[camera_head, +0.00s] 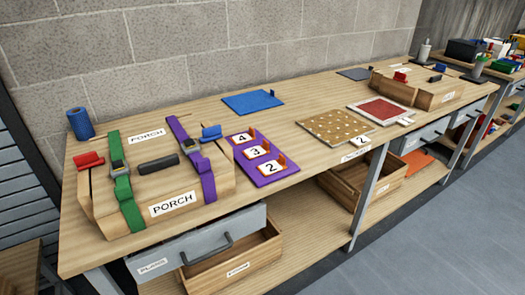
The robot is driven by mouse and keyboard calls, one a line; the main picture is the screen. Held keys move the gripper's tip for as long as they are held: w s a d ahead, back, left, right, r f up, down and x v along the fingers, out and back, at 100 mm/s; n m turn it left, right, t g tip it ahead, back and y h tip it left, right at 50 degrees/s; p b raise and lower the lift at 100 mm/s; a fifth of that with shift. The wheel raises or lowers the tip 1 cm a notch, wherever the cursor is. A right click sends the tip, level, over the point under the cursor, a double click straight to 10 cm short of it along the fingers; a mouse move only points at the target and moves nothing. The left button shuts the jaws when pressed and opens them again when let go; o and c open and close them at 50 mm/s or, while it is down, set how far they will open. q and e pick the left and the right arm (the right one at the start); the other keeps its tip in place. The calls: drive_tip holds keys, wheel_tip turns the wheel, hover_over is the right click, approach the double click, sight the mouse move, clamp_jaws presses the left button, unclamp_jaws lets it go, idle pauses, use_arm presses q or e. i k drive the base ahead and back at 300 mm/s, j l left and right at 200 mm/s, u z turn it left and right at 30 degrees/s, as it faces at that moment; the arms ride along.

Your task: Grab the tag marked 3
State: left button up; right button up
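The tag marked 3 (256,153) is a small white card with a dark number. It lies on a purple board (288,172) near the middle of the workbench. It sits between the tag marked 4 (240,138) behind it and the tag marked 2 (271,168) in front of it. A small orange piece stands beside each of the tags. Neither of my grippers shows in the head view.
A wooden box labelled PORCH (135,220) with green and purple straps stands left of the board. A blue mat (252,101) lies behind the board, and a dotted tan panel (335,127) lies to its right. A grey drawer (195,245) is pulled out below the bench's front edge.

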sight(255, 152)
drive_tip(key=l+u, duration=0.15)
drive_tip(key=u, duration=0.75)
drive_tip(key=l+u, duration=0.85)
drive_tip(key=k+l+u, duration=0.15)
drive_tip(key=l, duration=0.3)
drive_tip(key=l+u, duration=0.15)
drive_tip(key=l, duration=0.25)
drive_tip(key=k, duration=0.05)
